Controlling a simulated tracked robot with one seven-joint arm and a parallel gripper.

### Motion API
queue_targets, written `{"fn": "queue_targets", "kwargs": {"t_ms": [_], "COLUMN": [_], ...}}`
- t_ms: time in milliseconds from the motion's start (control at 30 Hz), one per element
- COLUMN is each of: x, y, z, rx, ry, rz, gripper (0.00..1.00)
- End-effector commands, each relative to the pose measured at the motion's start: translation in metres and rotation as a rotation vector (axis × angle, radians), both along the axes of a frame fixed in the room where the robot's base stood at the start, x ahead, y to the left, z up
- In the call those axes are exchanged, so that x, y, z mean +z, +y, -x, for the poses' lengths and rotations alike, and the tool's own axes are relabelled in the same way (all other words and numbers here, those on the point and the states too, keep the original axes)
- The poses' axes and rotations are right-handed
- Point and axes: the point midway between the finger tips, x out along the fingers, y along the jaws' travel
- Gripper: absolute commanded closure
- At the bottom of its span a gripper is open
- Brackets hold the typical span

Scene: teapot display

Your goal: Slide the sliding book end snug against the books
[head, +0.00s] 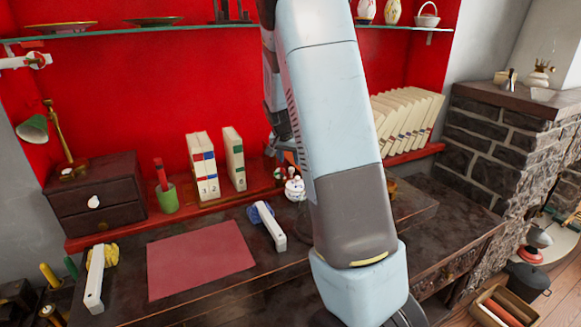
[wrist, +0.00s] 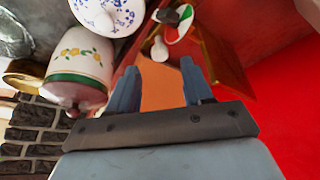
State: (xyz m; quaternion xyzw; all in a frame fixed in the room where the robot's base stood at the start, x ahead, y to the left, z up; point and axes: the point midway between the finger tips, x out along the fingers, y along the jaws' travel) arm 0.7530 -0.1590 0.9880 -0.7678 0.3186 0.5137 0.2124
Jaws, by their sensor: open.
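My gripper (wrist: 155,85) is open; its two blue-grey fingers stand apart at the middle of the wrist view. An orange-brown panel (wrist: 165,88) shows between and beyond them, possibly the sliding book end; contact cannot be told. In the head view my gripper (head: 276,147) is small and partly hidden by my arm, above the red shelf. Upright cream books with red, blue and green bands (head: 203,165) stand left of it, with a green-and-white book (head: 235,158) apart on their right. A row of cream books (head: 408,118) leans at the right, partly behind my arm.
A flowered jar (wrist: 80,62) and a blue-patterned lid (wrist: 107,14) lie left of the fingers in the wrist view. The red wall (wrist: 285,90) is at right. A green cup (head: 166,198) stands left.

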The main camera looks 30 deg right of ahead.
Motion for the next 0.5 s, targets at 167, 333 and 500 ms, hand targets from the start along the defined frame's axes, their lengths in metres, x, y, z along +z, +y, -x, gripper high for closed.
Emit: {"fn": "queue_targets", "kwargs": {"t_ms": [167, 333, 500], "x": [-0.025, -0.038, -0.043], "y": [-0.007, -0.011, -0.013], "z": [-0.007, -0.011, -0.013], "rx": [0.000, -0.001, 0.000], "ry": [0.001, 0.000, 0.000], "rz": [0.000, 0.000, 0.000], "gripper": [0.50, 0.50, 0.50]}}
